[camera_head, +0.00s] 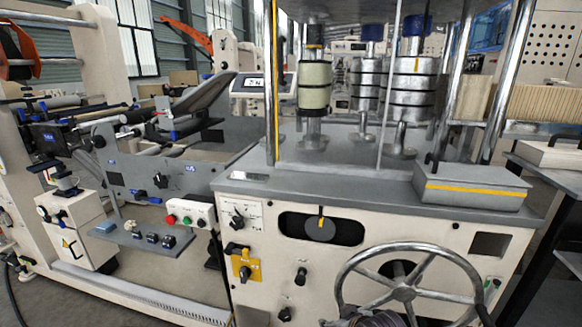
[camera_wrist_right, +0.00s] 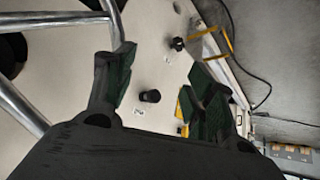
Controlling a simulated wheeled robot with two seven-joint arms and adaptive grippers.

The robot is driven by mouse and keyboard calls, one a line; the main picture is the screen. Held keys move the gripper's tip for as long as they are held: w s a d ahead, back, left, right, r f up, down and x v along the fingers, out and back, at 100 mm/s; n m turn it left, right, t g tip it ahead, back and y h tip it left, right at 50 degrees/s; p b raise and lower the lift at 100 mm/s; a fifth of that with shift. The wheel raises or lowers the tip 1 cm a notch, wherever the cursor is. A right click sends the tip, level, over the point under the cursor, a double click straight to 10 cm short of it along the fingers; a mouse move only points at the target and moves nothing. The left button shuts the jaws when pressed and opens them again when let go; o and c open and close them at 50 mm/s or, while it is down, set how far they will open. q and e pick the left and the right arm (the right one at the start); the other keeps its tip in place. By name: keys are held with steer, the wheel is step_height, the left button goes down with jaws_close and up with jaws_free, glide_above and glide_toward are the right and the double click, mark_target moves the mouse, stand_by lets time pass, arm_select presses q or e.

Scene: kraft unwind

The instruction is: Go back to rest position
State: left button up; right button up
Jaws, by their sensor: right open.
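My right gripper (camera_wrist_right: 160,75) shows in the right wrist view with its two dark, green-padded fingers spread apart and nothing between them. It faces the cream machine panel (camera_wrist_right: 150,60), with a black knob (camera_wrist_right: 150,96) seen in the gap between the fingers. The chrome handwheel's rim (camera_wrist_right: 22,103) passes at the left of that view, close to the left finger. A dark, rounded part low in the head view, in front of the handwheel (camera_head: 403,292), may be my right arm. My left gripper is in neither view.
The cream machine (camera_head: 260,280) fills the middle, its yellow switch plate (camera_head: 243,270) and knobs facing me. A grey box (camera_head: 473,187) sits on its top at right. Chrome rollers (camera_head: 412,80) stand above. A red and green button box (camera_head: 190,213) is at left.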

arm_select(q)
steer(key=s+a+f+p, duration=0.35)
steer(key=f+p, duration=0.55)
steer(key=p, duration=0.8)
arm_select(e)
steer(key=s+d+f+m+g+h, duration=0.1)
steer(key=s+d+f+g, duration=0.25)
steer(key=s+f, duration=0.8)
steer(key=s+d+f+m+g, duration=0.15)
steer(key=s+d+f, duration=0.25)
steer(key=s+f, duration=0.8)
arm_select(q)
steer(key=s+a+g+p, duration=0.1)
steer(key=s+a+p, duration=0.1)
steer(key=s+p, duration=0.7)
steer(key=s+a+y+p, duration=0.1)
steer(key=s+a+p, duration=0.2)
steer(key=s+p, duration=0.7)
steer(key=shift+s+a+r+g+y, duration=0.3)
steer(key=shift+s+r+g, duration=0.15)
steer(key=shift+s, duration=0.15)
arm_select(e)
steer(key=s+d, duration=0.3)
steer(key=s, duration=0.6)
steer(key=s+d+g+h, duration=0.1)
steer(key=s+d, duration=0.2)
steer(key=s, duration=0.6)
steer(key=shift+d, duration=0.2)
